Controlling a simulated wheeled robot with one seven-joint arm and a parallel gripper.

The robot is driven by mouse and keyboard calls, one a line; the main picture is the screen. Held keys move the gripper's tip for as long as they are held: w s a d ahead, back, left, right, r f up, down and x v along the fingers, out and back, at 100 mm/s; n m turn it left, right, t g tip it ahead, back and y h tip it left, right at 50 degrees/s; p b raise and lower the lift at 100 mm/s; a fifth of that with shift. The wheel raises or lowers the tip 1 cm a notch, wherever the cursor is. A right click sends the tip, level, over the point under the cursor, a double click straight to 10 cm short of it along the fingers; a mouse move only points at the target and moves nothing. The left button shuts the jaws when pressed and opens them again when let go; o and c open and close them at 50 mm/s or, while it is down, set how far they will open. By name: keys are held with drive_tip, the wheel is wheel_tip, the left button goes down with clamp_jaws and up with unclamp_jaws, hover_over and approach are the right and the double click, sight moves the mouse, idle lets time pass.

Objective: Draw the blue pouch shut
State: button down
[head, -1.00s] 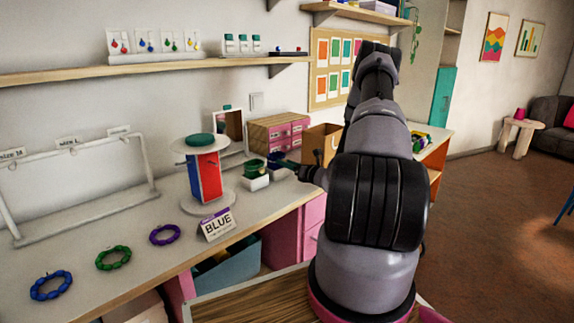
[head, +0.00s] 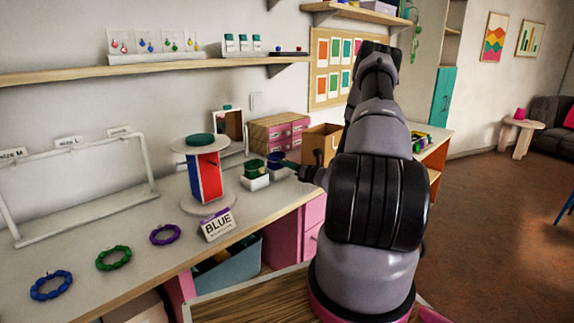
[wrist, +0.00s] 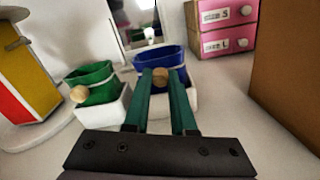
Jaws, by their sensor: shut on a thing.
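The blue pouch (wrist: 172,60) stands in a white holder (wrist: 185,107) in the wrist view, and its mouth looks wide. In the head view the blue pouch (head: 276,157) is small, beside the green one and partly behind my fingers. My gripper (wrist: 162,82) has green fingers shut on a round wooden bead (wrist: 162,74), in front of the blue pouch. Any cord between bead and pouch is hidden. In the head view my gripper (head: 288,164) reaches left from the arm to the pouch.
A green pouch (wrist: 92,82) with its own wooden bead (wrist: 79,94) stands close at the left. Pink drawers (wrist: 222,27) stand behind, and a brown box (wrist: 288,70) is at the right. A BLUE card (head: 217,225) and bead bracelets lie on the bench.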

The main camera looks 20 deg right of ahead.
idle(0.8)
drive_tip(key=v, duration=0.4)
drive_tip(key=shift+s, duration=0.2)
drive_tip(key=c, duration=0.7)
unclamp_jaws()
drive_tip(key=v, duration=1)
drive_tip(key=shift+s+d, duration=0.2)
drive_tip(key=shift+s, duration=0.15)
drive_tip(key=shift+r, duration=0.1)
